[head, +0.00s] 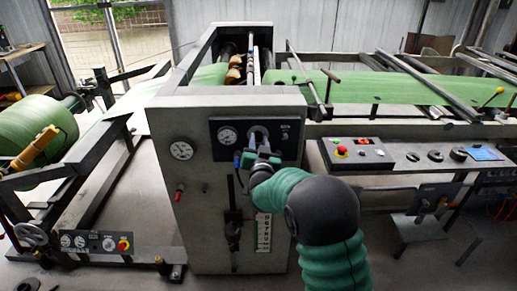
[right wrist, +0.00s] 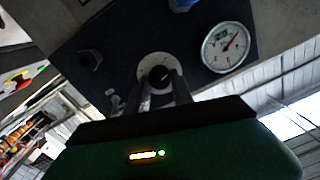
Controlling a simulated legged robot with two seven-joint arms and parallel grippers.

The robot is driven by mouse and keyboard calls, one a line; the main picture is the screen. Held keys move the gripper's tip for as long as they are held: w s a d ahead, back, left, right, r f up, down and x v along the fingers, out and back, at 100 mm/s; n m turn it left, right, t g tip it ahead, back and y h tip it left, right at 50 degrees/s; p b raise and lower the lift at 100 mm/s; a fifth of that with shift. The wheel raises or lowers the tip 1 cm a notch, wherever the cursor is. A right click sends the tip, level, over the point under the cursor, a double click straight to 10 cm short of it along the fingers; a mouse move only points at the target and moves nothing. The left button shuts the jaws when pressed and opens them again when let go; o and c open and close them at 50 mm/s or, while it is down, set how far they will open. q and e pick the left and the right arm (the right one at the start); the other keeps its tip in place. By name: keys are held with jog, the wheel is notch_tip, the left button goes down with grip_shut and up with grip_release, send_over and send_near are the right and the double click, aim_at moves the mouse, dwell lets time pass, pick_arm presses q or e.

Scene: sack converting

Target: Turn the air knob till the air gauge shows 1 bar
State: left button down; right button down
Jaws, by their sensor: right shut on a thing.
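The air knob (right wrist: 158,77) is a dark round knob on a pale round plate, set in a dark panel (head: 291,137) on the front of the grey machine. My right gripper (head: 259,139) reaches the panel. In the right wrist view its two fingers (right wrist: 161,80) are shut on the knob, one on each side. The air gauge (right wrist: 226,46) has a white face and a red needle pointing to the upper right; its numbers are too small to read. In the head view a gauge (head: 228,135) sits just left of the gripper. My left gripper is not in view.
A console with a red button (head: 341,151) stands to the right. A green roll (head: 37,126) is at the left. A lever (head: 232,222) hangs below the panel.

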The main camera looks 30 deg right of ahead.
jog(key=m+b, duration=0.5)
jog(key=shift+f, duration=0.4)
jog(key=shift+r+m+b, duration=0.1)
jog(key=shift+m+b, duration=1.2)
jog(key=shift+m, duration=0.4)
jog(key=c, duration=1.1)
grip_release()
jog(key=shift+r, duration=0.1)
